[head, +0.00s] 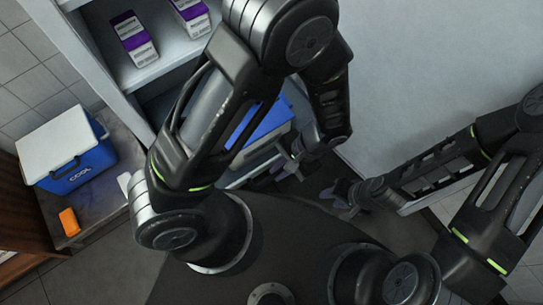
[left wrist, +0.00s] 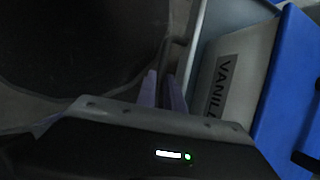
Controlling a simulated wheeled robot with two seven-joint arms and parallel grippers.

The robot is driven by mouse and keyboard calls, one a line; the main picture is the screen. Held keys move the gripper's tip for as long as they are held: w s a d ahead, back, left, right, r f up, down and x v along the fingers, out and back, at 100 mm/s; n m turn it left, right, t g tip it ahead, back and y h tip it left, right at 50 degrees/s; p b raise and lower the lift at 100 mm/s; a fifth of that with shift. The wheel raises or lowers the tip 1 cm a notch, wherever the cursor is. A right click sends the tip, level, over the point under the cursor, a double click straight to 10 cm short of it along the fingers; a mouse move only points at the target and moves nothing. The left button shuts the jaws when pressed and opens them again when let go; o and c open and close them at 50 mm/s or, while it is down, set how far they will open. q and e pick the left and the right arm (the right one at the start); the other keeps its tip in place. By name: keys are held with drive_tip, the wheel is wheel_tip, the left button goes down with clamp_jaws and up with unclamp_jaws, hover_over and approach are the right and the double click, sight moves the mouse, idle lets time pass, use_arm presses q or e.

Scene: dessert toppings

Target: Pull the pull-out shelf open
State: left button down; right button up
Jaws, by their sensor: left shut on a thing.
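The pull-out shelf (head: 238,177) shows low in the white shelf unit, partly hidden by my left arm. A blue and white box (head: 262,127) stands on it. In the left wrist view the shelf's grey front edge (left wrist: 197,35) runs beside the box, lettered "VANIL" (left wrist: 222,85). My left gripper (head: 287,170) is at the shelf's front; its narrow fingers (left wrist: 163,90) are close together, shut on what appears to be the shelf's handle, mostly hidden between them. My right gripper (head: 338,203) is apart from the shelf, to the right, with its fingers apparently spread and empty.
Purple and white cartons (head: 135,40) stand on the upper shelf (head: 105,60). A blue cooler with a white lid (head: 68,148) and an orange object (head: 69,222) are on a counter at the left. A pale wall (head: 425,75) is at the right.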

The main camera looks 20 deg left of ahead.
use_arm(q)
drive_tip(key=shift+d, duration=0.25)
drive_tip(key=c, duration=1.7)
unclamp_jaws()
drive_tip(key=shift+r, duration=0.1)
drive_tip(key=p+v, duration=0.2)
drive_tip(key=v, duration=0.5)
drive_tip(key=shift+d+r, duration=0.1)
drive_tip(key=shift+r, duration=0.15)
